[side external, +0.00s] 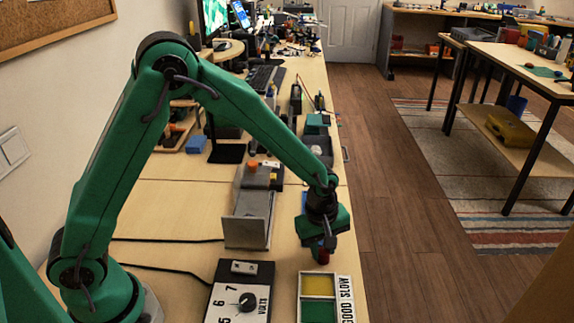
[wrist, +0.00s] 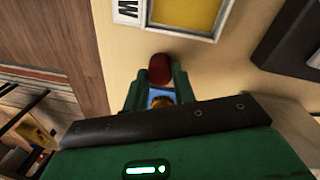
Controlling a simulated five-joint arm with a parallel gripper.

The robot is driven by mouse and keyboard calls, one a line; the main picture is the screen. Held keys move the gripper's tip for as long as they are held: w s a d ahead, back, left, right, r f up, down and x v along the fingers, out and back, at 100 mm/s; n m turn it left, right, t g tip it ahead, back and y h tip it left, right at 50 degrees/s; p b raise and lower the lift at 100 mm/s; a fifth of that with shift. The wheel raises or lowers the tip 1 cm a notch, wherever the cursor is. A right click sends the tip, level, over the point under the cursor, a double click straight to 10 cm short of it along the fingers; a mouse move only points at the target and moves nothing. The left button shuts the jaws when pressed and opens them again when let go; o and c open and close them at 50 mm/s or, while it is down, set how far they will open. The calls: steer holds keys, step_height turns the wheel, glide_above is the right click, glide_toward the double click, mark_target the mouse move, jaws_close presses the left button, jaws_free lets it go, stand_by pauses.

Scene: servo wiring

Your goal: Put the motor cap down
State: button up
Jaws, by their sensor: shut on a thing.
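My gripper (side external: 322,244) hangs over the near part of the bench, beyond the far end of the two-part tray (side external: 301,301). It is shut on the dark red motor cap (side external: 322,256), which sticks out below the fingers. In the wrist view the rounded cap (wrist: 160,68) sits between the two green fingertips. The tray has a yellow compartment (side external: 318,285) and a green compartment (side external: 318,312), with a GOOD/SLOW label strip (side external: 346,299) along its right side. The wrist view shows part of the yellow compartment (wrist: 185,13) ahead of the cap. The cap's height above the bench is hard to tell.
A volt meter (side external: 239,294) lies left of the tray. A grey metal stand (side external: 248,218) is left of my gripper, with cables running from the left. The bench's right edge is close to my gripper, with wooden floor beyond. Tools and boxes crowd the far bench.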

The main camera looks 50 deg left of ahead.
steer(key=o, duration=1)
steer(key=shift+f, duration=0.1)
steer(key=shift+c, duration=0.2)
step_height(320, 180, up, 12)
steer(key=s, duration=0.1)
steer(key=shift+a, duration=0.2)
